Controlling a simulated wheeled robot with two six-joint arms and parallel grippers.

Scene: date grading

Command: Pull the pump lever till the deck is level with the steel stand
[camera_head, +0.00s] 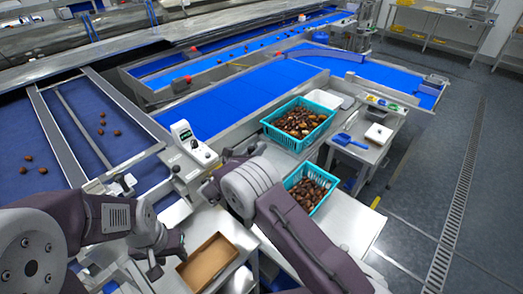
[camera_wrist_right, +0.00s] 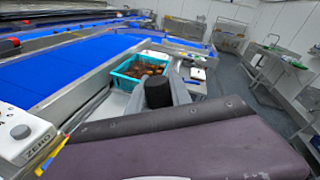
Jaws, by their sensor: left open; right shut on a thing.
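My right gripper (camera_wrist_right: 160,95) is shut on a black, rounded grip (camera_wrist_right: 158,92), seen in the right wrist view between its grey fingers. This looks like the end of the pump lever; the rest of the lever is hidden. In the head view my right gripper (camera_head: 243,153) is partly hidden behind my own wrist, beside the scale. My left gripper (camera_head: 165,262) is open and empty, low beside a brown open box (camera_head: 208,262). A steel surface (camera_head: 350,215) lies right of my right arm. I cannot tell which surface is the deck or how its height compares with the stand.
A scale with a display and ZERO label (camera_wrist_right: 28,135) is close by on the left. A side bench (camera_head: 372,150) holds a blue scoop (camera_head: 350,141). Floor at right is clear.

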